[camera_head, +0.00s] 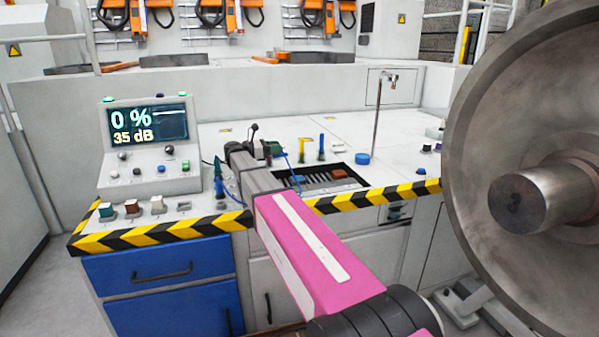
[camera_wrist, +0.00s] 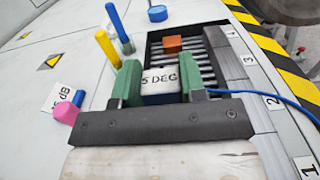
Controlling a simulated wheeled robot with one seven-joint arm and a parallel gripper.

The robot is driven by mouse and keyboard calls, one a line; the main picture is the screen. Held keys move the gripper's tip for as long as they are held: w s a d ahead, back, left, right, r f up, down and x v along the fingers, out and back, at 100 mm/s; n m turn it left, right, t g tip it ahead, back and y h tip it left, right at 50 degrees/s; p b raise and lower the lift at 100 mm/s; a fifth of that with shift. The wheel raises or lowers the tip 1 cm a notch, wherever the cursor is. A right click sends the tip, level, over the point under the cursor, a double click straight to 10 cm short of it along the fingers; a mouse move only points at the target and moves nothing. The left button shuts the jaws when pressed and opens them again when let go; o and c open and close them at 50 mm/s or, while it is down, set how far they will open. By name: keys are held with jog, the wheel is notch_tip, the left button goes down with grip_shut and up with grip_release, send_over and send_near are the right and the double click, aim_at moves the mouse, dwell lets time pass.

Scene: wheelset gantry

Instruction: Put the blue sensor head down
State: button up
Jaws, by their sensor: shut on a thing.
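The blue sensor head (camera_wrist: 160,98), with a white label reading "5 DEG" on top, is between the green fingers of my gripper (camera_wrist: 163,84) in the wrist view. My gripper is shut on it. It is over the near part of the dark slotted tray (camera_wrist: 228,88); whether its underside touches the tray is hidden. A blue cable (camera_wrist: 262,98) runs off to the right. In the head view my gripper (camera_head: 272,148) is at the left end of the tray (camera_head: 363,182), and my arm hides most of the sensor head.
An orange block (camera_wrist: 172,43) lies at the tray's far end. A yellow post (camera_wrist: 107,48), a blue post (camera_wrist: 117,25) and a blue round piece (camera_wrist: 157,13) stand beside the tray. A console (camera_head: 150,150) is at left, a large steel wheel (camera_head: 480,120) at right.

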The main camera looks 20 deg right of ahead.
jog(key=d+f, duration=0.1)
jog(key=d, duration=0.2)
jog(key=d+f, duration=0.2)
jog(key=s+d+f, duration=0.1)
jog(key=d+f, duration=0.1)
jog(key=d, duration=0.1)
jog(key=shift+d+f, duration=0.15)
jog(key=shift+d, duration=0.2)
jog(key=shift+d+f, duration=0.25)
jog(key=shift+f, duration=1.9)
jog(key=shift+f, duration=0.1)
jog(key=o, duration=1)
